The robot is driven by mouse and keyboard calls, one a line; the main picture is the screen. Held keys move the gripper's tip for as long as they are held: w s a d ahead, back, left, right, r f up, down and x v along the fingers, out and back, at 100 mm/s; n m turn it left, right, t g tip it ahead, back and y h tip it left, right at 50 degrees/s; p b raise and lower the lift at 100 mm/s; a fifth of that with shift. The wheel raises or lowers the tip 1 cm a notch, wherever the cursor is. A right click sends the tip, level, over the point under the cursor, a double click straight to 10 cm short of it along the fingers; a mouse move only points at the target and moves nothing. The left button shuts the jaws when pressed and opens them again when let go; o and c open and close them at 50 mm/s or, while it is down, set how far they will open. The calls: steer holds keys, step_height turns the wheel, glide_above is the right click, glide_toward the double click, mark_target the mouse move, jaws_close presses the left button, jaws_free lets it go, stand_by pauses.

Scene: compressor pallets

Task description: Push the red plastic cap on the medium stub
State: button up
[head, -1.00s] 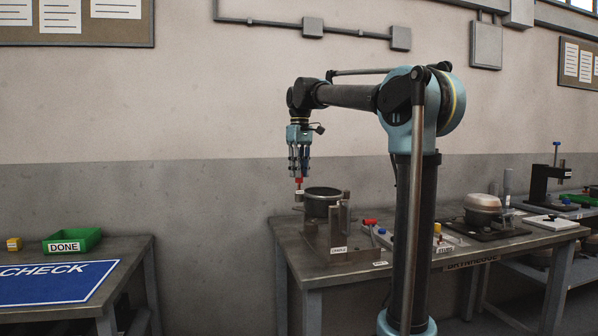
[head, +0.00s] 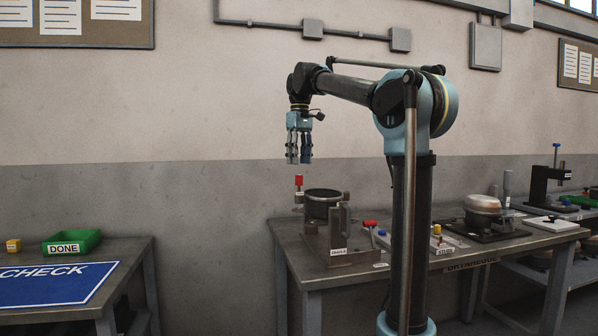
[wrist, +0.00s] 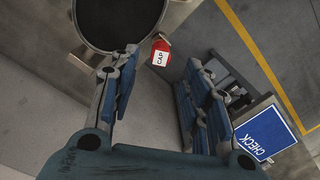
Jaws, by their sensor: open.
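A red plastic cap (head: 299,180) stands upright at the top of a thin stub (head: 299,192) beside a dark open pot (head: 322,203) in a metal fixture. The stub's size is too small to read. In the wrist view the red cap (wrist: 161,50) carries a white label reading CAP and shows just beyond my fingertips, close to the rim of the dark pot (wrist: 160,5). My gripper (head: 299,161) is open and empty, pointing down above the cap with a gap between them. In the wrist view my gripper (wrist: 163,68) shows its two fingers spread apart.
The fixture block (head: 340,238) stands on the left part of the workbench (head: 330,272). A red-topped item (head: 370,224) and a compressor (head: 486,208) are farther right. A green DONE bin (head: 72,242) and blue CHECK mat (head: 55,283) are on the left table.

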step_height(320, 180, up, 7)
steer(key=shift+f, duration=0.2)
steer(key=shift+w, duration=0.1)
stand_by(0.5)
